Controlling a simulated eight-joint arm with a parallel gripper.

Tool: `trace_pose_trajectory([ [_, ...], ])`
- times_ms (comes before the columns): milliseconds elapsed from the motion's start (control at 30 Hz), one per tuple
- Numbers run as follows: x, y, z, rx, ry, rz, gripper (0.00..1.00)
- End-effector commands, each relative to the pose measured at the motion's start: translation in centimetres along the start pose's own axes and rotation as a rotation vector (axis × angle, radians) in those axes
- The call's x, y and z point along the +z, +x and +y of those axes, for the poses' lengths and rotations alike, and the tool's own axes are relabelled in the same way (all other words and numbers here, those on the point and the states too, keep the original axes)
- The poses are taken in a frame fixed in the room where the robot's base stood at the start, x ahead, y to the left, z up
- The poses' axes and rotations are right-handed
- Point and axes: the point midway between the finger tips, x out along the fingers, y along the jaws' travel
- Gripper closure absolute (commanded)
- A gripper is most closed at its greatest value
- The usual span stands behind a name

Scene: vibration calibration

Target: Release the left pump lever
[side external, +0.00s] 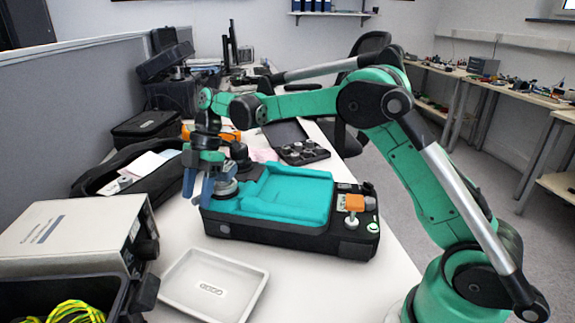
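A black pump case with a teal tray-like top (290,195) stands on the white bench. At its right end are an orange block (355,203), a pale knob (352,221) and a round greenish button (373,227). At its left end is a round silver-grey part (226,187). My gripper (198,198) points down just left of that part, at the case's left edge. Its blue fingers stand apart, and I see nothing clearly held between them. I cannot tell whether they touch the case. No left lever shows distinctly; my gripper may hide it.
A shallow white tray (213,285) lies in front of the case. A grey instrument box (75,238) and a dark bin with yellow-green cable (75,312) stand at the left. A black open bag (150,170) lies behind my gripper. The bench right of the white tray is clear.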

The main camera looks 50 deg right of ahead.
Motion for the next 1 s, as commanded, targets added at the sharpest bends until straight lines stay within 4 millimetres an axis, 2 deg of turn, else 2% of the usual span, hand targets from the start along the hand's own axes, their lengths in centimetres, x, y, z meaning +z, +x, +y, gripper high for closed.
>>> trace_pose_trajectory([
  [300, 0.0, -0.2, 0.0, 0.001, 0.001, -0.001, 0.5],
  [700, 0.0, -5.0, 0.0, 0.002, 0.002, -0.001, 0.5],
  [1000, 0.0, -5.6, 0.0, 0.001, 0.001, 0.0, 0.5],
])
